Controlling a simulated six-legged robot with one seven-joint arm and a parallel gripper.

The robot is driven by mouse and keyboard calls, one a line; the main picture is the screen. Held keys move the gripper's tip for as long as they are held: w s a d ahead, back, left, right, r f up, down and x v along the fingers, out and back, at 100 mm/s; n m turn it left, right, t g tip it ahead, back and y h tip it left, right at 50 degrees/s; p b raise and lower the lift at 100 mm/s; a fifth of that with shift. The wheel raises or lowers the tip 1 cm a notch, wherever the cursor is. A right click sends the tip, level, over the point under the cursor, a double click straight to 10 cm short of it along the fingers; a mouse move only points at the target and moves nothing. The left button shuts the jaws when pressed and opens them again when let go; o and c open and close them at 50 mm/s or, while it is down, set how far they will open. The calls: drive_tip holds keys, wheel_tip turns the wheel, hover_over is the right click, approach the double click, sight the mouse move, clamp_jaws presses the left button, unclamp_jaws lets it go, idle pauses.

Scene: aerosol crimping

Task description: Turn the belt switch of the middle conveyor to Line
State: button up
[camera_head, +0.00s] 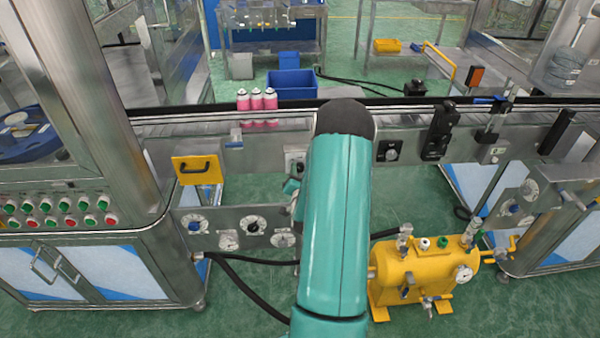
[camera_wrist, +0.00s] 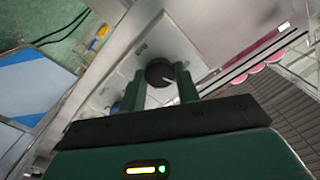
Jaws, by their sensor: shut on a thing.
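A round black switch knob (camera_wrist: 158,72) with a white pointer mark sits on a pale metal panel in the wrist view. The pointer aims to the lower right of that picture. My gripper (camera_wrist: 161,78) has one finger on each side of the knob and is shut on it. The lettering by the knob is too small to read. In the head view my teal arm hides the knob and most of my gripper; the edge of a switch plate (camera_head: 294,156) shows left of the arm. The conveyor (camera_head: 190,130) runs across behind the arm, with several pink cans (camera_head: 257,101) at its far side.
Another black knob on a plate (camera_head: 389,151) is right of my arm. A yellow tank (camera_head: 425,272) with valves stands at lower right. Black hoses cross the green floor.

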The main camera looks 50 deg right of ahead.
drive_tip(key=shift+m, duration=1.9)
drive_tip(key=o, duration=1)
drive_tip(key=shift+a, duration=0.1)
drive_tip(key=v, duration=1.3)
drive_tip(key=shift+s+a, duration=0.25)
drive_tip(key=shift+s, duration=0.05)
